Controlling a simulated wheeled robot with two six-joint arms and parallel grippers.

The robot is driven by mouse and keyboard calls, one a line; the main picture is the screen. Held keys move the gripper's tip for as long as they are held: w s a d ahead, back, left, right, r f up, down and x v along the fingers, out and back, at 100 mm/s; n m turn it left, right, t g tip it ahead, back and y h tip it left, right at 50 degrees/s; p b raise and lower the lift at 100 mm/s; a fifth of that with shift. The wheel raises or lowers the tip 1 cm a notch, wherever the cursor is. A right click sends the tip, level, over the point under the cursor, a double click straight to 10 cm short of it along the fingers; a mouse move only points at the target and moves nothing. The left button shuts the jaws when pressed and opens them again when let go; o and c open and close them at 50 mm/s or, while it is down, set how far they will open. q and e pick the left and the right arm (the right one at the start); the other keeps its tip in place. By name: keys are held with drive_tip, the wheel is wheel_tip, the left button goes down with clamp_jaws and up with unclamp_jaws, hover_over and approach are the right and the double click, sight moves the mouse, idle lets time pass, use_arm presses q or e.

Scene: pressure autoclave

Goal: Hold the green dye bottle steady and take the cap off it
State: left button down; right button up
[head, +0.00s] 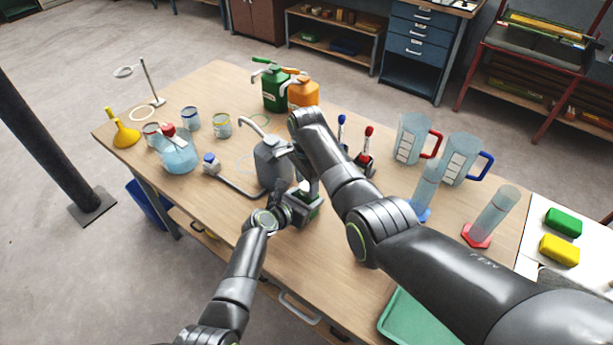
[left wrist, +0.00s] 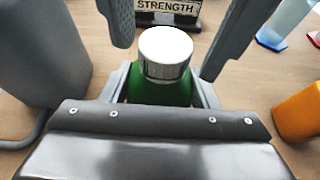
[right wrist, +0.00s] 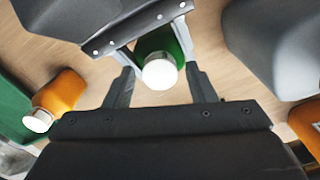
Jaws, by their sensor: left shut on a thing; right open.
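The green dye bottle (left wrist: 158,92) stands upright in the left wrist view with its ribbed white cap (left wrist: 165,53) on. My left gripper (left wrist: 162,84) is shut on the bottle's body, one finger on each side. My right gripper's fingers hang open on either side above the cap in that view. In the right wrist view my right gripper (right wrist: 161,84) is open, with the cap (right wrist: 160,75) between its fingertips and a gap on both sides. In the head view my right gripper (head: 308,182) is over my left one (head: 292,203), and they largely hide the bottle.
A grey jug (head: 270,163) with a long spout stands close to the left of the grippers. An orange bottle with a white cap (right wrist: 39,121) shows in the right wrist view. Measuring cylinders and jugs (head: 413,138) stand to the right. A green tray (head: 408,322) lies at the front.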

drive_tip(key=c, duration=1.1)
drive_tip(key=shift+o, duration=0.2)
drive_tip(key=n, duration=1.5)
drive_tip(key=shift+n, duration=0.3)
drive_tip(key=n, duration=0.7)
drive_tip(key=shift+n, duration=0.3)
drive_tip(key=n, duration=0.3)
drive_tip(key=shift+r, duration=0.1)
